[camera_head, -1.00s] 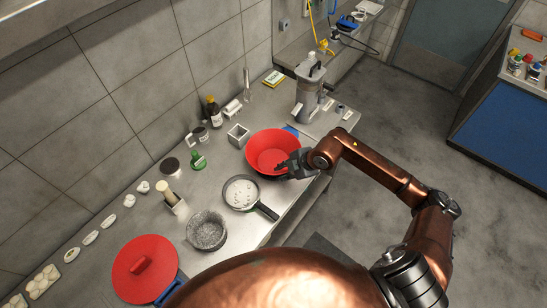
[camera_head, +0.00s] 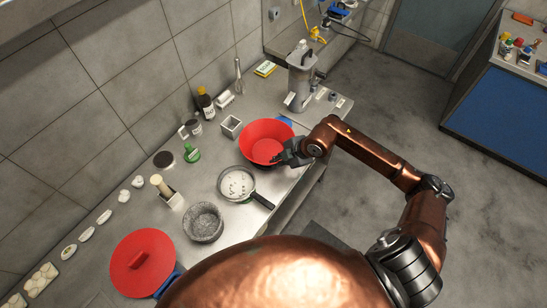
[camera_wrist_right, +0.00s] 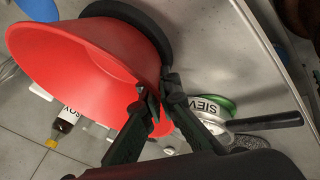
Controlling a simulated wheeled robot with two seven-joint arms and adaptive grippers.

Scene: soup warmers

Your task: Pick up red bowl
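In the right wrist view the bowl (camera_wrist_right: 85,60) fills the upper left. There the two fingers of my right gripper (camera_wrist_right: 160,92) have their tips close together with the bowl's wall between them. Part of the rim is hidden behind the fingers. Below the bowl shows a dark round edge (camera_wrist_right: 140,22). My left gripper is not in view.
A red lid (camera_head: 142,262) lies further left. A small metal box (camera_head: 231,126) and a grey machine (camera_head: 300,80) stand behind. Open floor lies right of the counter.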

